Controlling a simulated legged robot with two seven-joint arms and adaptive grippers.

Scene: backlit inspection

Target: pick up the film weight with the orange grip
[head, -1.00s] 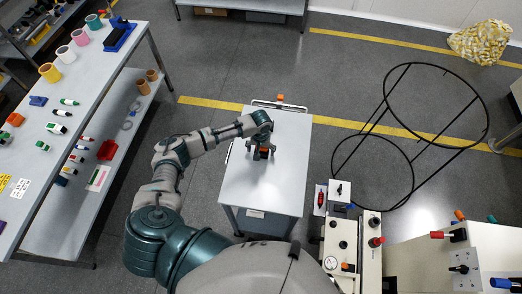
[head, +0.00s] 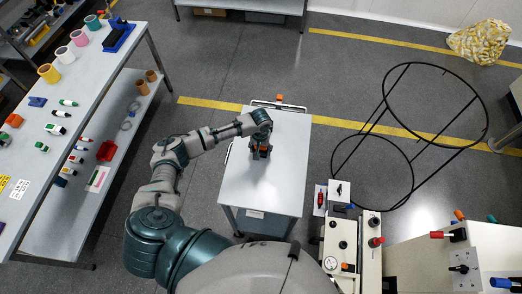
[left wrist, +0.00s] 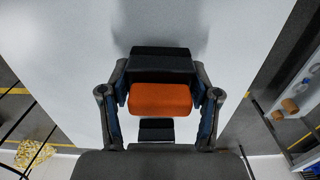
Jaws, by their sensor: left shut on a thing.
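The film weight with the orange grip (left wrist: 160,99) shows in the left wrist view as an orange block between dark ends. It is between the two fingers of my left gripper (left wrist: 160,108), which are shut on it. In the head view my left gripper (head: 261,150) is over the grey cart top (head: 285,180), with a little of the orange showing between the fingers. I cannot tell whether the weight still touches the cart top. My right gripper is not in view.
A long bench (head: 45,195) at the left carries tape rolls and markers. A black wire frame (head: 410,135) stands on the floor at the right. A control panel (head: 340,240) is near the cart's front right. The rest of the cart top is clear.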

